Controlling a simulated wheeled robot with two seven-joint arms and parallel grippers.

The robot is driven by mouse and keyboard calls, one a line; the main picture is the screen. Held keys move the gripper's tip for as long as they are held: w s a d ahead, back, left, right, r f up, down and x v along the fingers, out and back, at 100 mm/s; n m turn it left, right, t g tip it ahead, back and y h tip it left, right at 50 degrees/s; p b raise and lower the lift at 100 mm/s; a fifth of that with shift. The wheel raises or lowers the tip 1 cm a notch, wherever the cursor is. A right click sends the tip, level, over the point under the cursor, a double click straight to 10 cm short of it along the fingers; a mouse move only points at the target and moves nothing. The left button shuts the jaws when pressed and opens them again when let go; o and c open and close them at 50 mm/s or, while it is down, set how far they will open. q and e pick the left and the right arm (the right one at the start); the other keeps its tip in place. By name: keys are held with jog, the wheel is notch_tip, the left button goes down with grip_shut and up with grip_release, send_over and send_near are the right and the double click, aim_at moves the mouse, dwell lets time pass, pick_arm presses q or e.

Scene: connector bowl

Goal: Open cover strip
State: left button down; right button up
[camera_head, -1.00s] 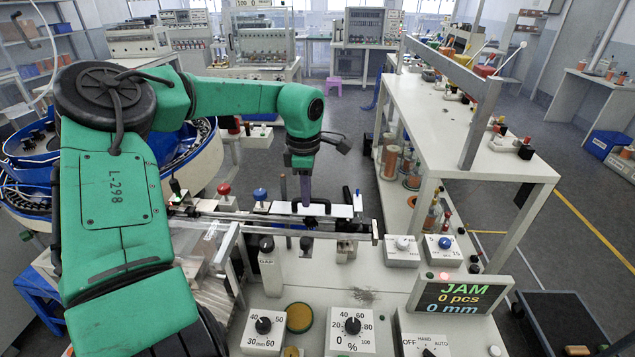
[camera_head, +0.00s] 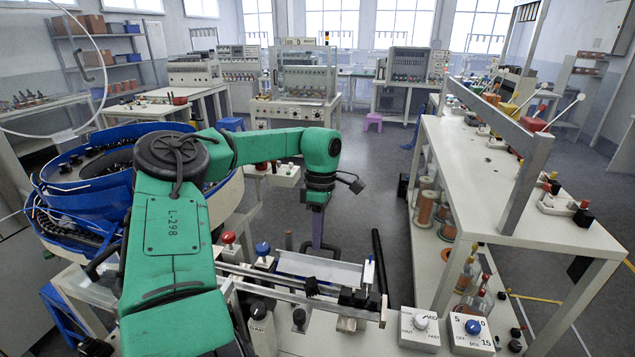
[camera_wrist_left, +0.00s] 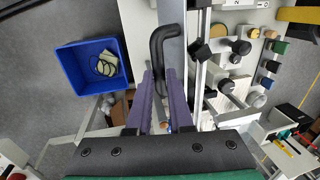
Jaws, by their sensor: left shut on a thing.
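The cover strip (camera_head: 345,273) is a pale, long plate on the rail at the bench's far edge in the head view. It looks swung up and tilted; its exact angle is hard to tell. Its black bent handle (camera_head: 331,247) shows just behind it, and in the wrist view the handle (camera_wrist_left: 157,45) lies ahead, with its near end between the purple fingers. My left gripper (camera_head: 318,242) is shut on the handle; in the wrist view its fingers (camera_wrist_left: 160,78) stand at both sides of it. My right gripper does not show.
Dial boxes (camera_head: 419,328) sit at the front right. A blue feeder bowl (camera_head: 95,165) is at the left, a white shelf bench (camera_head: 560,225) at the right. A blue bin (camera_wrist_left: 90,77) lies below in the wrist view.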

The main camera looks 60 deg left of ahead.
pick_arm(q)
jog(key=shift+w+a+f, duration=0.1)
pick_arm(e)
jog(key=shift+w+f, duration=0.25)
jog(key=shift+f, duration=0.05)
pick_arm(q)
jog(key=c, duration=0.9)
grip_release()
jog(key=shift+o, duration=0.5)
jog(key=shift+w+a+f, duration=0.15)
jog(key=shift+w+a, duration=0.05)
jog(key=shift+a, duration=0.05)
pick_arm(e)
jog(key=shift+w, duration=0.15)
pick_arm(q)
notch_tip(320, 180, up, 14)
jog(key=w+a+b, duration=0.1)
jog(key=w, duration=0.1)
jog(key=shift+a, duration=0.3)
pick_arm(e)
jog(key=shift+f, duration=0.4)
